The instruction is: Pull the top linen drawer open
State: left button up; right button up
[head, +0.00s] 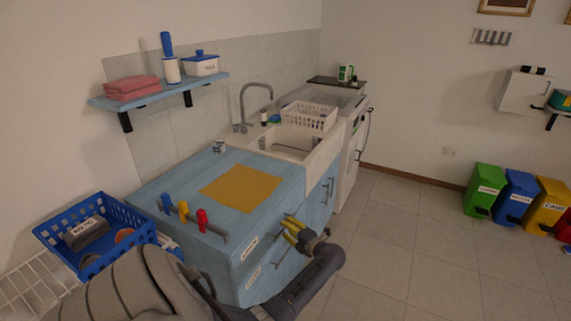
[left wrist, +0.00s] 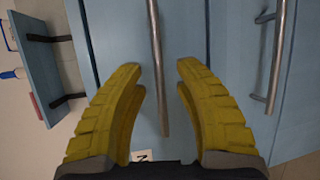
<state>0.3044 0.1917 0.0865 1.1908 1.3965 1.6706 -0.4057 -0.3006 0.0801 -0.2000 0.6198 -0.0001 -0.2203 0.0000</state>
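The blue cabinet has a top drawer (head: 248,247) with a white label too small to read, and a lower labelled drawer (head: 252,278). The top drawer looks shut. My left gripper (head: 288,229) has yellow fingers and is at the front of the top drawer. In the left wrist view the fingers (left wrist: 162,75) are spread apart. The top drawer's grey bar handle (left wrist: 157,70) runs between them, with no visible finger contact. A second bar handle (left wrist: 272,60), apparently the lower drawer's, is to the right. My right gripper is not in view.
A blue basket (head: 95,235) is at the left. The sink (head: 290,145) is behind. Tiled floor at the right is clear up to the bins (head: 515,195).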

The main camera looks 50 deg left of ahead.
pick_arm(q)
jog(key=shift+a+f, duration=0.1)
jog(key=shift+a, duration=0.65)
jog(key=shift+o, duration=0.5)
grip_shut()
